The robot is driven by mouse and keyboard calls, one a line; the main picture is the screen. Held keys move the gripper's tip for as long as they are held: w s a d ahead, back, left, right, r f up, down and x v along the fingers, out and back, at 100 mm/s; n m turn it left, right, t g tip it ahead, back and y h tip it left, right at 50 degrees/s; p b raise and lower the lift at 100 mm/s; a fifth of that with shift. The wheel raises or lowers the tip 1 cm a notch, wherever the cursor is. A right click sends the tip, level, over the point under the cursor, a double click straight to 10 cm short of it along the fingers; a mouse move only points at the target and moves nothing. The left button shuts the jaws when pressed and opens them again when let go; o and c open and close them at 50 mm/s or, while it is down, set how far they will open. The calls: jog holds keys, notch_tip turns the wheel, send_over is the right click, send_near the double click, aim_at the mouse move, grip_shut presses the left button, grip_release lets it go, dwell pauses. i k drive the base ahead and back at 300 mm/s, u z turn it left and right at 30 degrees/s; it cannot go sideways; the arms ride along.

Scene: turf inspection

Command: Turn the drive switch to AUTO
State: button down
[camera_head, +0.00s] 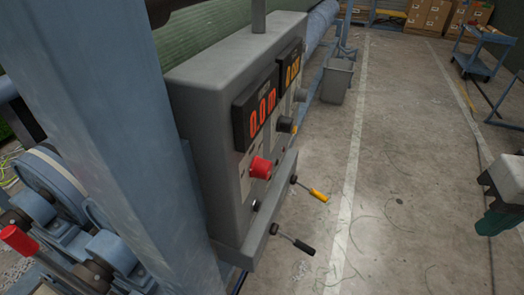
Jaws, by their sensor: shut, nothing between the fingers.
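A grey control box (205,110) stands in the middle of the head view, its front turned to the right and seen at a steep angle. It carries a red digital display (262,112) reading 0.0 m and an orange display (290,70). Below them are a red knob (260,168), a black knob (286,124) and a small black button (257,205). Two levers stick out low, one with a yellow handle (319,195) and one with a black handle (304,246). I cannot read any AUTO label or tell which control is the drive switch.
A blue-grey post (95,110) stands close at left, beside rollers and a red-handled lever (18,239). A grey bin (337,82) stands behind the box. A blue cart (480,55) and boxes (430,15) are farther back. The concrete floor (410,170) at right is mostly clear.

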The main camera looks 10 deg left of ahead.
aim_at(260, 168)
jog(key=k, duration=1)
jog(key=z, duration=1.05)
jog(key=i, duration=0.35)
jog(key=u, duration=1.35)
